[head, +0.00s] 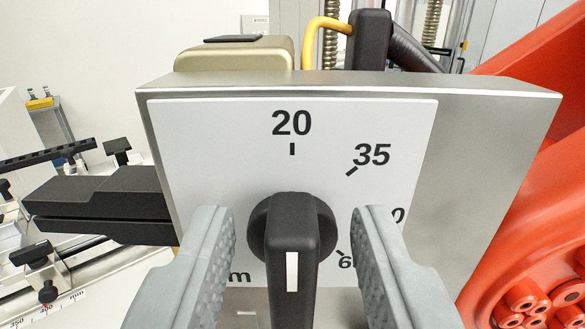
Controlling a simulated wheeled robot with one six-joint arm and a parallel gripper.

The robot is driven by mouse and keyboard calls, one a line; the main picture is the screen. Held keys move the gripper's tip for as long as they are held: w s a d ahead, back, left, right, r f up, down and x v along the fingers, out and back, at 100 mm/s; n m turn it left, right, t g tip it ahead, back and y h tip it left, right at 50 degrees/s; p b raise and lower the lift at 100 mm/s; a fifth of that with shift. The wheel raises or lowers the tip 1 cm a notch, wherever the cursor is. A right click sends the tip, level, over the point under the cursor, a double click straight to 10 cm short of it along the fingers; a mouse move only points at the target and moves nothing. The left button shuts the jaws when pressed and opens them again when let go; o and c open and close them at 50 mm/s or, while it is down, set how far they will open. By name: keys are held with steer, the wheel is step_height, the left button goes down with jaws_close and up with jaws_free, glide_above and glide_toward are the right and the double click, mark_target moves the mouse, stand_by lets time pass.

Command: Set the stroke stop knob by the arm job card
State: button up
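The stroke stop knob (292,226) is black, with a round base and a raised bar grip. A white line (292,272) runs upright on the grip's front face; which end is the pointer I cannot tell. The knob sits on a white dial plate (200,150) marked 20 at the top and 35 at the upper right. Marks farther down the right are partly hidden by my right finger, and "m" shows at lower left. My gripper (295,222) is open, one grey finger on each side of the knob, with gaps visible beside the grip. No job card is in view.
The dial plate is on a metal box (478,150). A black block (100,204) juts out at its left. Behind its top are a beige housing (235,55) and a black connector (369,40) with a yellow cable. A large red-orange body (530,200) stands close at right.

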steer(key=shift+w, duration=0.8)
steer(key=c, duration=0.6)
